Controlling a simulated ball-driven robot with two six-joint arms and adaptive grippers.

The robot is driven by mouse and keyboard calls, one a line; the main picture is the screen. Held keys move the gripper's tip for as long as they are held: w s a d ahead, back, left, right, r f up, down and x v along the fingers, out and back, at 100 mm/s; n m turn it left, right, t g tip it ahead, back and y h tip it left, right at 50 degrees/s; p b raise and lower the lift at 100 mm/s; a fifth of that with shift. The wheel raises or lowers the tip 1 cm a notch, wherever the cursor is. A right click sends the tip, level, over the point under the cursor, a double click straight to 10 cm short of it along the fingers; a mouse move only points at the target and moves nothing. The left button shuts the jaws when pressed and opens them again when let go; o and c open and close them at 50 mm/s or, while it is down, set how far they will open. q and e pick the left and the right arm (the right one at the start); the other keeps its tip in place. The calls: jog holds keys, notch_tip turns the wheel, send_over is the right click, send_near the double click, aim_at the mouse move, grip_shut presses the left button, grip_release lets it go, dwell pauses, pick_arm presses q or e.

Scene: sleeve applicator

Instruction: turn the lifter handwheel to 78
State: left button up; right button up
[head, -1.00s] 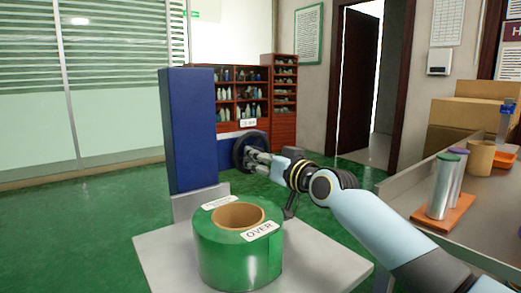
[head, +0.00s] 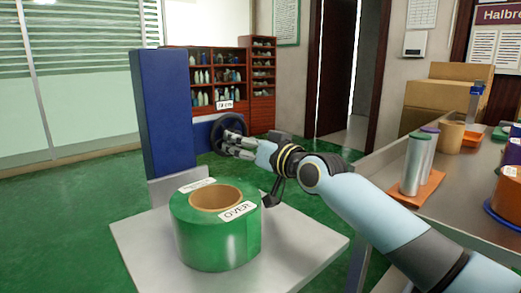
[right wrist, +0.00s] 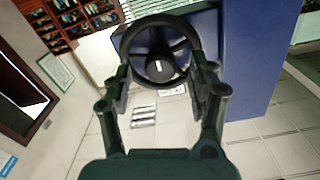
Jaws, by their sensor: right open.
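The lifter handwheel (head: 221,136) is a dark spoked wheel on the right side of the blue column (head: 165,112). In the right wrist view the handwheel (right wrist: 160,68) faces me, with a white mark on its hub. My right gripper (head: 233,144) is at the wheel's face. In the right wrist view the open right gripper (right wrist: 165,76) has one finger on each side of the wheel's lower part. Whether the fingers touch the rim, I cannot tell. My left gripper is not in view.
On the right a grey table (head: 455,185) bears rolls and tubes. Red shelves (head: 262,95) stand behind. The green floor on the left is clear.

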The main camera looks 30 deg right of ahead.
jog(key=s+d, duration=0.1)
jog(key=s, duration=0.8)
jog(key=shift+s+d, duration=0.15)
jog(key=shift+s, duration=0.05)
